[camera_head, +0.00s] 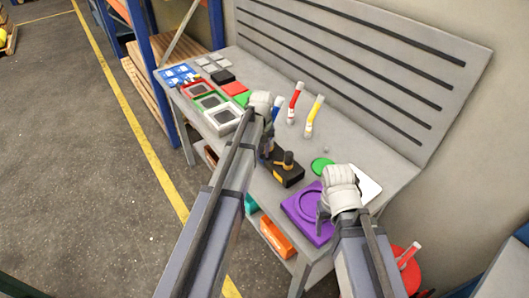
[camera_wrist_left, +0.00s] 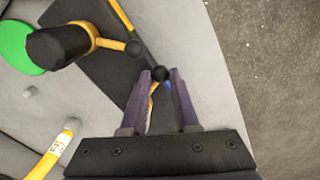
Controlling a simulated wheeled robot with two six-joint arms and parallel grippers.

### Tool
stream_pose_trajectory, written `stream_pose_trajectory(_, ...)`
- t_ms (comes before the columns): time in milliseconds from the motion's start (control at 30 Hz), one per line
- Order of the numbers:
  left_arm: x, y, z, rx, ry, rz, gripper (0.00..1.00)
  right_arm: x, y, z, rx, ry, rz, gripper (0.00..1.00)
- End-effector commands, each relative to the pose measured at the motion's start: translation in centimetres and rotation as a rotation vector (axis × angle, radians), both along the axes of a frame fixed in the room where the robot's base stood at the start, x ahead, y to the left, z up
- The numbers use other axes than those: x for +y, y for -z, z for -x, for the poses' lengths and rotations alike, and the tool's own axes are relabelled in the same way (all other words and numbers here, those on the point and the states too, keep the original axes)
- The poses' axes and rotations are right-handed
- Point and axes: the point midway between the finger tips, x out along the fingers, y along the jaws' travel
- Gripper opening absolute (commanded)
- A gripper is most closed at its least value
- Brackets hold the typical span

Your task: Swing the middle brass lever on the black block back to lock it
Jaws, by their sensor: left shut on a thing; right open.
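The black block (camera_head: 289,177) stands on the grey bench, and it also shows in the left wrist view (camera_wrist_left: 108,78). A brass lever (camera_wrist_left: 108,43) with a black ball end reaches out from a black round post (camera_wrist_left: 56,46) over the block. My left gripper (camera_wrist_left: 161,80) is shut on a second brass lever (camera_wrist_left: 153,92), whose black ball end shows between the fingertips. The fingers hide most of this lever. In the head view my left gripper (camera_head: 266,150) is at the block's far left side. My right gripper (camera_head: 324,208) is open and empty above the purple tray.
The purple tray (camera_head: 301,215) lies right of the block, with a green disc (camera_head: 321,165) behind it. Several trays and coloured pieces fill the bench's left end.

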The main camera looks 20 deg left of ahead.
Motion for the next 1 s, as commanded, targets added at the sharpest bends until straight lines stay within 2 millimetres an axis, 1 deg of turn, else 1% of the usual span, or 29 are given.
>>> stream_pose_trajectory(33, 0.5, 0.0, -0.3, -0.005, 0.016, -0.007, 0.0, 0.0, 0.0, 0.0, 0.0, 0.0, 0.0, 0.67)
stream_pose_trajectory(1000, 3.0, 0.0, -1.6, -0.004, 0.502, -0.006, 0.0, 0.0, 0.0, 0.0, 0.0, 0.0, 0.0, 0.67)
